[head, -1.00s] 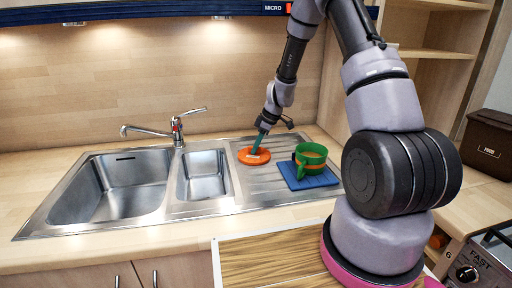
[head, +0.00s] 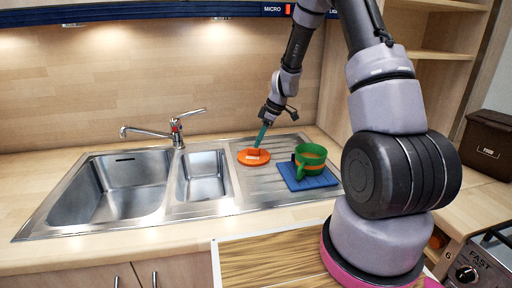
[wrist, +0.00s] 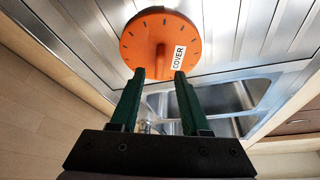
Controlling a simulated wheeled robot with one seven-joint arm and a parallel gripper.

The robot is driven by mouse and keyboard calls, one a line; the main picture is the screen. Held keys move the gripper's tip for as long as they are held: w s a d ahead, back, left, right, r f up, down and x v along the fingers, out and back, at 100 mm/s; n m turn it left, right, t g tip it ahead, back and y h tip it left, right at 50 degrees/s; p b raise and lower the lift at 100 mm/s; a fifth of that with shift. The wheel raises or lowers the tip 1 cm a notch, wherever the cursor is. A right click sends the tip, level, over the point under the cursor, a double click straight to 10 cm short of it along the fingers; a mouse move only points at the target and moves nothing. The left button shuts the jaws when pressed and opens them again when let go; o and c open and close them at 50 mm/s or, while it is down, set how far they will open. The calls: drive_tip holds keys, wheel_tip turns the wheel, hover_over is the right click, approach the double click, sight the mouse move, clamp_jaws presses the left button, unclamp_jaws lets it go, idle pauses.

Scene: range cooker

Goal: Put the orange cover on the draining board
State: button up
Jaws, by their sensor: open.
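The orange cover (head: 254,158) is a round disc lying flat on the draining board (head: 262,190), just right of the small sink bowl. In the wrist view the cover (wrist: 150,42) shows dark marks round its edge, a white label reading COVER and an orange handle in its middle. My gripper (head: 258,143) is just above the cover in the head view. In the wrist view its two green fingers (wrist: 156,82) are apart, with nothing gripped between them. The fingertips are close to the cover's handle; I cannot tell whether they touch it.
A green pot with an orange band (head: 310,160) stands on a blue mat (head: 302,179) on the draining board, right of the cover. A tap (head: 176,130) rises behind the sink bowls (head: 125,185). A dark box (head: 488,143) stands on the right counter.

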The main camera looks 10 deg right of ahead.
drive_tip(key=v, duration=0.8)
drive_tip(key=shift+s, duration=0.1)
